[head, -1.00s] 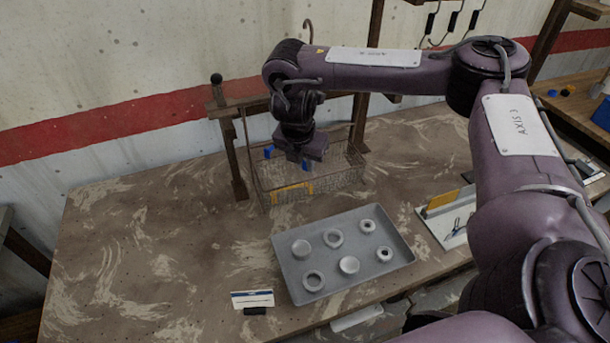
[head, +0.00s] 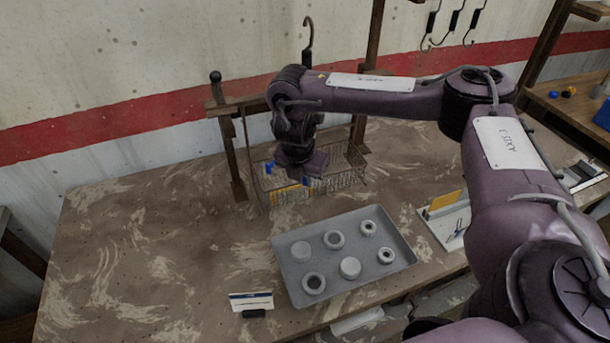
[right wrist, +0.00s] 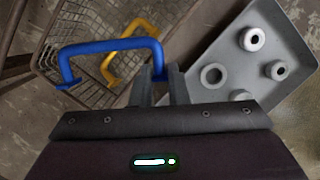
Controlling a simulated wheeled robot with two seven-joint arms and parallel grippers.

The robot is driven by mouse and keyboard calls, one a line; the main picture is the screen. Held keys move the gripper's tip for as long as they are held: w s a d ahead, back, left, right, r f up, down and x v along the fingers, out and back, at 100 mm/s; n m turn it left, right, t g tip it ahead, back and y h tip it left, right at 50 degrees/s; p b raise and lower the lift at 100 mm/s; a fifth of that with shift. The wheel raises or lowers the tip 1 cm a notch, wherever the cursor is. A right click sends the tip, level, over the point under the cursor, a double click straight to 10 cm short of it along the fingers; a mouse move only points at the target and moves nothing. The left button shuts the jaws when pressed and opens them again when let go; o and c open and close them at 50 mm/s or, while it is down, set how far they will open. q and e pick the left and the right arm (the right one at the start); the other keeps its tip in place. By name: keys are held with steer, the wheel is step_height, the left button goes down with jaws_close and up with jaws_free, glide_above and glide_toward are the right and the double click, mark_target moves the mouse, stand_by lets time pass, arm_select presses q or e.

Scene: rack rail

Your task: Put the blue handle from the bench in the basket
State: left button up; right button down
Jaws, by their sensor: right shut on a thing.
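The blue handle (right wrist: 110,46) is a U-shaped bar, gripped near one end by my right gripper (right wrist: 158,75) in the right wrist view. In the head view, parts of the blue handle (head: 305,181) show beside the right gripper (head: 297,175), which points down at the wire basket (head: 345,178). The handle overlaps the basket opening in both views; how deep it sits is hard to tell. The basket (right wrist: 85,25) also shows behind the handle in the right wrist view. My left gripper is out of view.
A yellow handle (right wrist: 146,27) lies in the basket. A grey tray (head: 290,262) with several round parts stands in front. A small sign (head: 251,301) is at the bench's front edge. A wooden post frame stands by the basket. The left bench is clear.

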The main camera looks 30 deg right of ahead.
steer(key=c, duration=1.4)
jaws_free()
steer(key=p+v, duration=0.3)
steer(key=v, duration=1)
